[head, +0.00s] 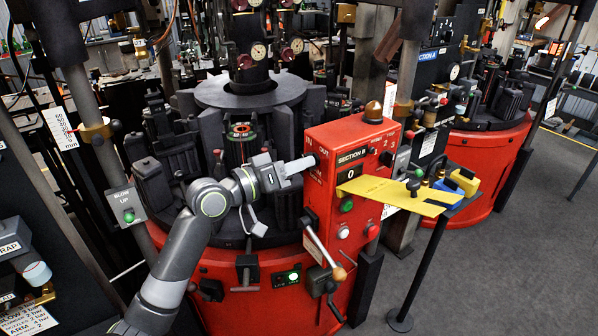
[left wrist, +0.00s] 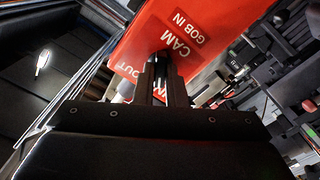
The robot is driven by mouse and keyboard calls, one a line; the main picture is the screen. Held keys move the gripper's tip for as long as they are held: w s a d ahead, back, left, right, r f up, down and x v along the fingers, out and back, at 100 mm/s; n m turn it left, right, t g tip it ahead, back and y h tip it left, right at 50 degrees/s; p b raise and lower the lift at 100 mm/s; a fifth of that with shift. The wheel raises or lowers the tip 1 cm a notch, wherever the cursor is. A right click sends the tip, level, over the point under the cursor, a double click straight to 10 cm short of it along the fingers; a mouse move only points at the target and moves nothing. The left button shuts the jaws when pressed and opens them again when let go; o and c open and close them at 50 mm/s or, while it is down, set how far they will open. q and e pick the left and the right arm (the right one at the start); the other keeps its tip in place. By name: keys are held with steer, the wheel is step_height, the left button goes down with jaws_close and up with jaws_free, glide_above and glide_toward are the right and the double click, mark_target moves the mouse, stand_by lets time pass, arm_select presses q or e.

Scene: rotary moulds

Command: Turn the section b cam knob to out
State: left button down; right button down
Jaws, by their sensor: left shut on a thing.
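The red section B box (head: 340,215) stands right of centre in the head view, with a "SECTION B" plate on its front. The cam knob (head: 317,158) sits at the box's upper left, mostly hidden by my left gripper (head: 312,161). In the left wrist view, the fingers (left wrist: 160,72) are shut on a dark knob (left wrist: 159,57). The knob's pointing direction cannot be told. My right gripper is not in view.
A yellow sheet (head: 395,192) on a small stand juts out right of the box. A lever with a wooden grip (head: 338,273) is below the knob. Dark mould machinery (head: 250,92) fills the space behind my left arm. Grey floor (head: 500,240) at right is open.

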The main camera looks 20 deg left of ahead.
arm_select(q)
steer(key=m+b, duration=1.4)
steer(key=m, duration=0.2)
stand_by(0.3)
stand_by(0.4)
steer(key=c, duration=1.5)
jaws_free()
steer(key=shift+s, duration=0.1)
